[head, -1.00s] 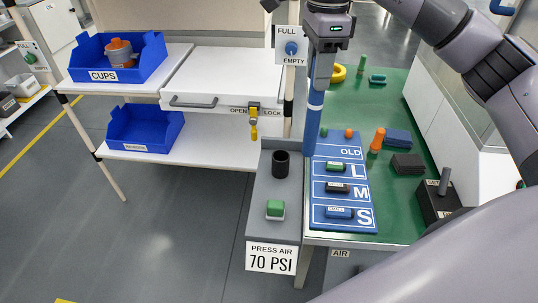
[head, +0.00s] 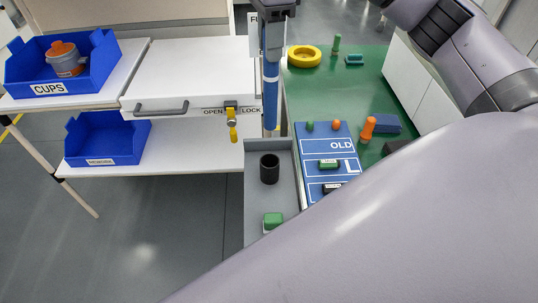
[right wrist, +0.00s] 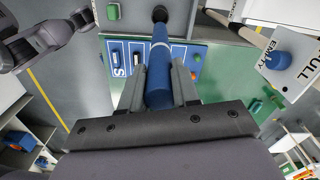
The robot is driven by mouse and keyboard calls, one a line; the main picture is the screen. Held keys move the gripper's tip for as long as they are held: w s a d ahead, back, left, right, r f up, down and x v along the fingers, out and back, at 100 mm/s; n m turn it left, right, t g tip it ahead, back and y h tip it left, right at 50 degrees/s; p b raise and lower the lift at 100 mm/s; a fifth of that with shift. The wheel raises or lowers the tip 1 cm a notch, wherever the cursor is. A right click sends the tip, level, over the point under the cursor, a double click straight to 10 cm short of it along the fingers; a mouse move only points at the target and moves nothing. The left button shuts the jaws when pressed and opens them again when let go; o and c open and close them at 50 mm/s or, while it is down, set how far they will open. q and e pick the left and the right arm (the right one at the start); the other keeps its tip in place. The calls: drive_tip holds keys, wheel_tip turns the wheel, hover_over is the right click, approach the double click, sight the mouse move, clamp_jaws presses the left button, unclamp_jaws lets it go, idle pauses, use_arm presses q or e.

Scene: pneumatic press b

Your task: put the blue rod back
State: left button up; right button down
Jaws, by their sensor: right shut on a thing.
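The blue rod (head: 270,100), with a pale band, hangs upright in my right gripper (head: 272,45). Its lower end is in the air, just behind the black cup (head: 269,170) in the head view; I cannot tell how high it is. In the right wrist view, the two fingers (right wrist: 158,88) close on either side of the rod (right wrist: 159,60). There the rod's far end points at the dark cup (right wrist: 160,12). The cup stands on a grey ledge (head: 256,205). My left gripper is not in view.
A blue board (head: 312,148) marked OLD, L holds small parts right of the ledge. A green button (head: 273,220) sits in front of the cup. A FULL/EMPTY sign (right wrist: 293,65) is close by.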

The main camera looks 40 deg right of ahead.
sight(269, 99)
wheel_tip(269, 99, down, 15)
drive_tip(key=shift+f, duration=2.25)
drive_tip(key=c, duration=0.8)
unclamp_jaws()
drive_tip(key=shift+f, duration=0.15)
wheel_tip(269, 99, up, 7)
drive_tip(key=shift+a+r+b, duration=0.1)
drive_tip(key=shift+a+b, duration=0.05)
drive_tip(key=shift+b, duration=0.55)
